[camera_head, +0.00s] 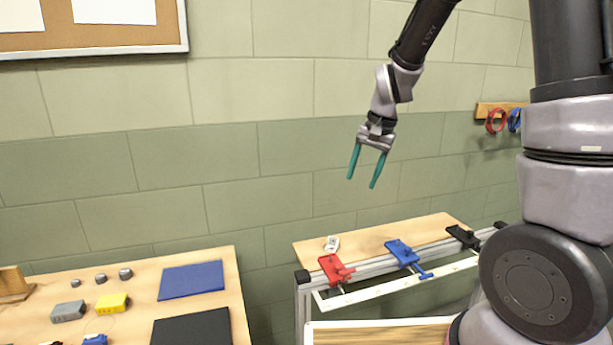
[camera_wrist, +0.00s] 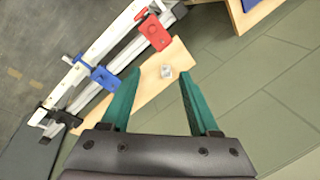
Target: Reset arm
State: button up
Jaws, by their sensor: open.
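My gripper (camera_head: 364,184) hangs in the air in front of the tiled wall, its two teal fingers spread apart and pointing down. It is open and nothing is between the fingers. It is above the small wooden bench, clear of everything on it. In the wrist view my gripper (camera_wrist: 156,88) also shows open and empty, with the bench surface and a small white part seen beyond the fingertips.
The wooden bench (camera_head: 370,240) carries a white part (camera_head: 332,243), a red clamp (camera_head: 335,269), a blue clamp (camera_head: 402,252) and a black clamp (camera_head: 463,236) along a rail. A table (camera_head: 140,300) at left holds blocks, a blue mat (camera_head: 191,281) and a black mat (camera_head: 192,329).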

jog(key=s+d+r+t, duration=0.1)
jog(key=s+d+r, duration=0.2)
jog(key=s+r, duration=0.3)
jog(key=s+d+r+t, duration=0.2)
jog(key=s+d+r, duration=0.1)
jog(key=s+r, duration=0.2)
jog(key=s+d+r+n+t, duration=0.1)
jog(key=s+d+r+t, duration=0.1)
jog(key=s+d+r, duration=0.2)
jog(key=v, duration=0.4)
jog(key=shift+s+a, duration=0.2)
jog(key=shift+a, duration=0.2)
